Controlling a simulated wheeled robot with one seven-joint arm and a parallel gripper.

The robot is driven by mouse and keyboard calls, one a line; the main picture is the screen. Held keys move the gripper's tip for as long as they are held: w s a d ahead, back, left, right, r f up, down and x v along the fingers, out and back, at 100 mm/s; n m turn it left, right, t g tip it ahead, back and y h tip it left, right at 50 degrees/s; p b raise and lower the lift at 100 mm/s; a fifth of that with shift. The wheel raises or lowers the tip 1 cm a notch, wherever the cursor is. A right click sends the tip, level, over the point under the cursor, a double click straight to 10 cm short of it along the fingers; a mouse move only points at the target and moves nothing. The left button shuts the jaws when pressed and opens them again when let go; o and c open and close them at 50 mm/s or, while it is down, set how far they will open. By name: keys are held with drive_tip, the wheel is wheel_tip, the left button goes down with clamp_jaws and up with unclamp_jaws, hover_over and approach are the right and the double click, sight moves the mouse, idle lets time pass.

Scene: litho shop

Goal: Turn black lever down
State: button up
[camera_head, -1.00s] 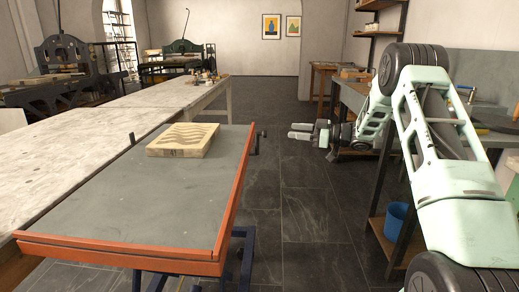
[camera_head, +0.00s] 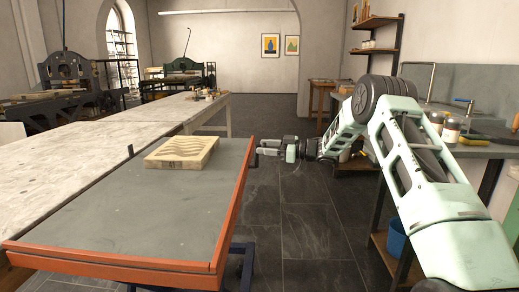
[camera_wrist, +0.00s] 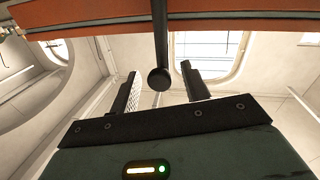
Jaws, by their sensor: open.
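The black lever (camera_wrist: 160,40) is a thin rod with a round knob at its end. In the wrist view it sticks out from the orange edge, and its knob sits between the two fingers of my gripper (camera_wrist: 158,72). The fingers are apart, with a gap on both sides of the knob. In the head view my gripper (camera_head: 264,148) is at the right edge of the orange-rimmed grey table (camera_head: 110,215). The lever is mostly hidden behind the fingers there.
A pale carved block (camera_head: 181,152) lies on the table's far end. A long whitish bench (camera_head: 80,150) runs along the left. On the right stand a workbench with bottles (camera_head: 450,131) and a blue bucket (camera_head: 396,238). Dark tiled floor (camera_head: 305,235) is free between them.

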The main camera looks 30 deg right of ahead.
drive_tip(key=shift+x, duration=1.4)
clamp_jaws()
drive_tip(key=shift+r, duration=0.1)
